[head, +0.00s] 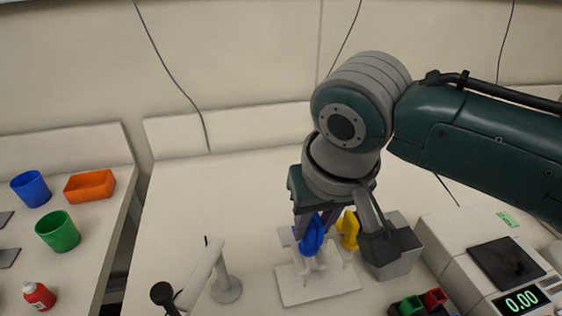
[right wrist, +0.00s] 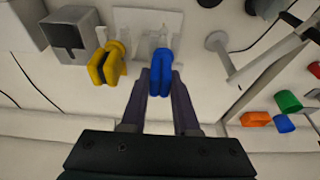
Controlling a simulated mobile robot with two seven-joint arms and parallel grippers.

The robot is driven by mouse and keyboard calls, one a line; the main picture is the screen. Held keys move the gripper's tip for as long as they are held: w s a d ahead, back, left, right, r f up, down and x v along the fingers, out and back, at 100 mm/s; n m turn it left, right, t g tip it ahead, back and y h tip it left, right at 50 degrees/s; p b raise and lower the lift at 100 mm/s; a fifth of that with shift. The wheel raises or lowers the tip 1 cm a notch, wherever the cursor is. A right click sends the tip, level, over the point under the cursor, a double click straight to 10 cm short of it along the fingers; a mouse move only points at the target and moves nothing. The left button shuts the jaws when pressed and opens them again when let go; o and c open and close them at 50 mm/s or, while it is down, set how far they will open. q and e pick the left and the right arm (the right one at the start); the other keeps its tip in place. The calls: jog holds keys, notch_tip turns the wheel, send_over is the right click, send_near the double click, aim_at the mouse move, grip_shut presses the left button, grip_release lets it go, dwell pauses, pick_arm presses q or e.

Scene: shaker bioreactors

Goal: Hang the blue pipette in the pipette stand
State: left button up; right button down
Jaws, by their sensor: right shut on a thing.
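The blue pipette (head: 312,236) is at the white pipette stand (head: 318,287), its blue handle upright between my right gripper's fingers. My right gripper (head: 308,222) is shut on the blue pipette's upper part. The right wrist view also shows the blue pipette (right wrist: 160,68) between the fingertips (right wrist: 160,82). A yellow pipette (head: 348,230) is in the stand just right of the blue one. In the right wrist view the yellow pipette (right wrist: 105,65) is on the left, apart from the fingers. Whether the blue pipette rests on the stand's holder cannot be told. My left gripper is not in view.
A grey box (head: 397,262) stands close right of the stand, beside a scale (head: 490,265) reading 0.00. A white device with an angled arm (head: 203,275) is at left. Blue (head: 31,188) and green cups (head: 58,231) and an orange bin (head: 90,186) occupy the left table.

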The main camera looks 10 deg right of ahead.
jog(key=shift+f, duration=0.4)
dwell(0.5)
jog(key=c, duration=0.6)
grip_release()
jog(key=shift+r+p, duration=0.75)
notch_tip(320, 180, up, 6)
jog(key=p, duration=0.6)
jog(key=shift+f+p, duration=0.2)
jog(key=shift+p, duration=0.1)
jog(key=shift+f, duration=0.1)
